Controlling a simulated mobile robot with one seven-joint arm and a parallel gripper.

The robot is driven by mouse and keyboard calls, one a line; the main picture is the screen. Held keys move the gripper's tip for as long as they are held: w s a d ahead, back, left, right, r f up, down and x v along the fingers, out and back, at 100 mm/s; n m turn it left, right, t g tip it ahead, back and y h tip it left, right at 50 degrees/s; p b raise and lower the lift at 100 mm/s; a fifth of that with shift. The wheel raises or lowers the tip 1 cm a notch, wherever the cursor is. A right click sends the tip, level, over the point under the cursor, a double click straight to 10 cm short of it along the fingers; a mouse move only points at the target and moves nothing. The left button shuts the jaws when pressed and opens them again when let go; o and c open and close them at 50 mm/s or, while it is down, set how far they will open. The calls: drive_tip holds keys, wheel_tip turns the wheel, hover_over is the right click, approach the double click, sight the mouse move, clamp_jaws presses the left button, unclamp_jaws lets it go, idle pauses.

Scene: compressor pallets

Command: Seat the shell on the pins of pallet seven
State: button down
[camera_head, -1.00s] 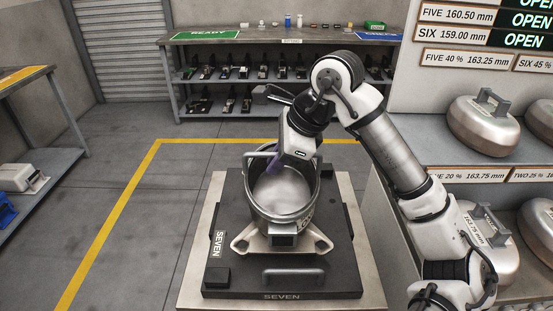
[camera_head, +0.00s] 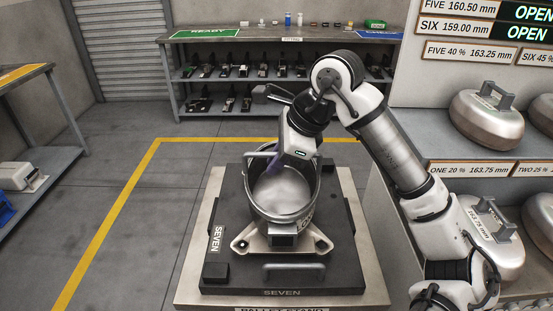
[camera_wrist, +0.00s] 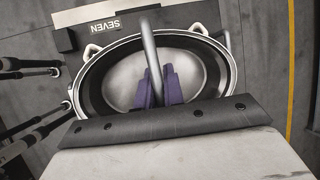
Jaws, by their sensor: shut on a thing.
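The shell (camera_head: 262,199) is an open metal pot with a shiny rim, a bar handle across its top and a pale base with feet. It is over the middle of the black pallet marked SEVEN (camera_head: 330,277). My gripper (camera_head: 276,168) is at the shell's top; its purple fingers are shut on the handle bar. The wrist view shows the shell's inside and rim (camera_wrist: 228,68), with the fingers (camera_wrist: 160,88) on either side of the bar (camera_wrist: 148,45). The pins are hidden, and I cannot tell whether the base touches the pallet.
The pallet rests on a pale stand (camera_head: 192,290). Shelves on the right hold rounded metal lids (camera_head: 487,118) with grey handles. A workbench (camera_head: 240,37) with small parts stands at the back. A yellow floor line (camera_head: 110,222) runs along the left, where the floor is clear.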

drive_tip(key=shift+f+b, duration=0.8)
drive_tip(key=shift+b, duration=0.1)
drive_tip(key=c, duration=1.5)
unclamp_jaws()
drive_tip(key=shift+o, duration=0.3)
drive_tip(key=shift+f, duration=0.15)
drive_tip(key=v, duration=1.4)
drive_tip(key=shift+s, duration=0.1)
